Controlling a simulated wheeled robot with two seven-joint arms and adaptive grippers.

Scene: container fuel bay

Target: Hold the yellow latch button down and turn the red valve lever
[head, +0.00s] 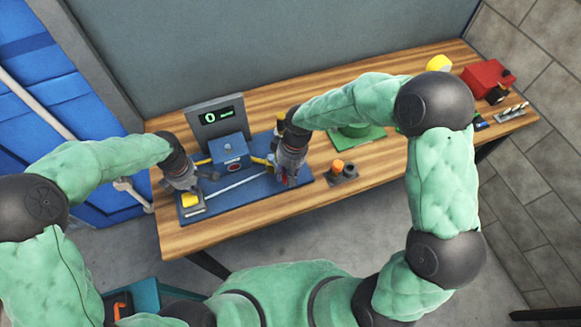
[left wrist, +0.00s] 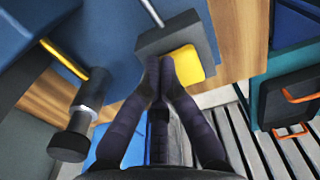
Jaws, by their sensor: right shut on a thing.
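The yellow latch button (head: 190,200) sits on a grey block at the left front of the blue base plate. It also shows in the left wrist view (left wrist: 187,63). My left gripper (head: 194,190) is shut and empty. In the left wrist view its fingertips (left wrist: 160,66) meet at the button's edge, over the grey block (left wrist: 165,38); I cannot tell whether they press it. My right gripper (head: 290,180) is shut on the red valve lever (head: 297,181) at the right of the plate. The gripper hides most of the lever.
A blue box (head: 230,150) with yellow pipes stands on the blue plate (head: 240,197), before a grey display panel (head: 216,105). An orange-topped part (head: 338,166) is right of the plate. A green base (head: 358,138) and red device (head: 487,77) stand farther right. Wooden bench front is clear.

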